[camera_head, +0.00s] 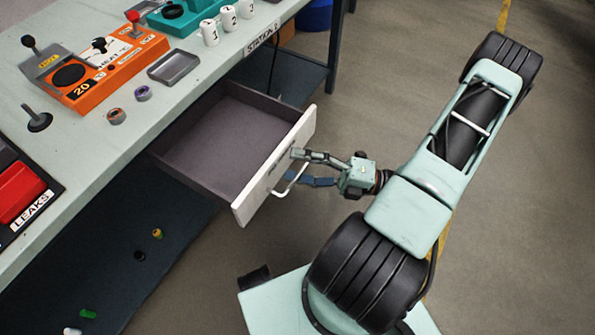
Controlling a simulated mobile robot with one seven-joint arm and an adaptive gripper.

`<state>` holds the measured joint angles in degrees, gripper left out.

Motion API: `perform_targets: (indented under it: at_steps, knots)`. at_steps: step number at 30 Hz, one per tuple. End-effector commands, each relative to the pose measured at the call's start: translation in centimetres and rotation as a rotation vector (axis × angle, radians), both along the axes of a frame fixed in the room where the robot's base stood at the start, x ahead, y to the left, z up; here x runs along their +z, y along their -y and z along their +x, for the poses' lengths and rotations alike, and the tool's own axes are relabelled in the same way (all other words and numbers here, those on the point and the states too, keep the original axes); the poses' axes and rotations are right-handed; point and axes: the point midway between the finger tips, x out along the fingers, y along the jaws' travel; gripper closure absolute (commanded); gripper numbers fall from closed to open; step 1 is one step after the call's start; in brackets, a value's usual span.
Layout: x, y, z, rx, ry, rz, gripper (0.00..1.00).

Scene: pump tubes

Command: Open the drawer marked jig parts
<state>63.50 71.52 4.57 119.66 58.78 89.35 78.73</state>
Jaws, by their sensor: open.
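The drawer (222,142) under the workbench stands well pulled out, and its dark inside looks empty. Its white front panel (305,130) faces my arm; no label can be read from this angle. A pale bar handle (291,181) sticks out from the panel. My gripper (293,166) is at the handle with its two fingers apart, one above and one below the bar in the picture. Whether a finger touches the handle or panel I cannot tell.
The workbench (205,72) carries an orange heat unit (108,68), a grey tray (174,66), small rings, numbered white cups and a red LEAKS box (20,190). Small coloured parts lie on the lower shelf (150,270). Floor at the right is clear.

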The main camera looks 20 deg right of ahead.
Motion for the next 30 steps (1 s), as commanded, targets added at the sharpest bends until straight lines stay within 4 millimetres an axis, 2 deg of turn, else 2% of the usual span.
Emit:
perform_targets:
  at_steps: [1, 3, 5, 12, 21, 22, 30]
  knots:
    - [2.3, 0.1, 0.4, -0.005, 0.028, 0.022, 0.43]
    - [3.4, 0.1, 0.4, -0.006, 0.029, 0.023, 0.28]
    - [4.1, 0.2, 0.4, -0.006, 0.03, 0.021, 0.19]
    - [5.9, 0.3, 0.5, -0.012, 0.032, 0.02, 0.19]
    - [6.1, 0.4, 0.5, -0.014, 0.034, 0.017, 0.19]
    - [3.0, -0.4, 0.4, 0.002, -0.028, -0.071, 0.19]
    - [2.7, 0.6, -0.3, 0.003, -0.031, -0.071, 0.28]
